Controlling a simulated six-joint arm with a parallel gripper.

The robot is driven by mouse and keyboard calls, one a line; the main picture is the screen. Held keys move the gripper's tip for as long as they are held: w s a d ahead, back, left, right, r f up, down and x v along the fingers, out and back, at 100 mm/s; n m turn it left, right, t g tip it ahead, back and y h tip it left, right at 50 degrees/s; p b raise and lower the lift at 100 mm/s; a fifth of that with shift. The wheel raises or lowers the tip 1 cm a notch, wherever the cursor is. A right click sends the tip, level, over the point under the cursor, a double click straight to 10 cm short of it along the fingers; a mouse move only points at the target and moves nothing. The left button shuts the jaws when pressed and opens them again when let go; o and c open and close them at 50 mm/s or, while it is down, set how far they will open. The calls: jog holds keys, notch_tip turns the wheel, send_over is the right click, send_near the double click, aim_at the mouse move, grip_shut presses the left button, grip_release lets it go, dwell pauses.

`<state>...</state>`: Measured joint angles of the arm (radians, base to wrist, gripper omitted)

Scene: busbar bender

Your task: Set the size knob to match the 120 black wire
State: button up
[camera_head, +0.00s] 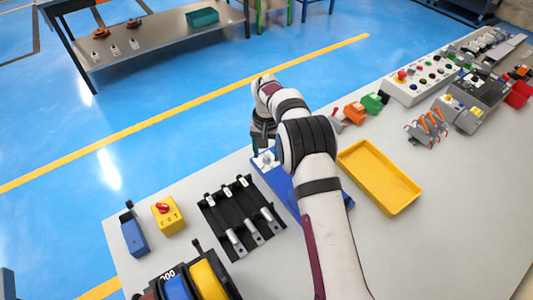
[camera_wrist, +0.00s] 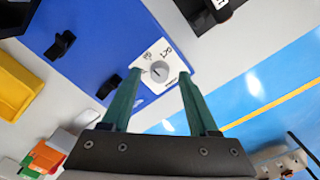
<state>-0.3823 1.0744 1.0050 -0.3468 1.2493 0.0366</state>
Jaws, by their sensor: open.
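The blue bender (camera_wrist: 95,50) fills the upper left of the wrist view. Its round grey size knob (camera_wrist: 159,71) sits on a white plate with black markings, too small to read surely. My gripper (camera_wrist: 160,74) is open, its green fingers either side of the knob in the picture; contact cannot be told. In the head view the blue bender (camera_head: 276,180) is partly behind my arm, and the white plate (camera_head: 265,160) shows at its far end. My fingers are mostly hidden there. A spool stand (camera_head: 167,275) marked "200" is cut off; I cannot make out a 120 black wire.
A black rack (camera_head: 215,220) with several metal bars lies left of the bender. A yellow box with a red knob (camera_head: 167,215) and a blue block (camera_head: 134,236) stand further left. A yellow tray (camera_head: 379,177) is right of my arm.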

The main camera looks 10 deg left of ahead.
jog(key=shift+f, duration=0.6)
grip_shut()
jog(key=m, duration=0.5)
jog(key=shift+m, duration=0.4)
jog(key=m, duration=0.5)
jog(key=shift+r+m, duration=0.1)
jog(key=shift+m, duration=0.6)
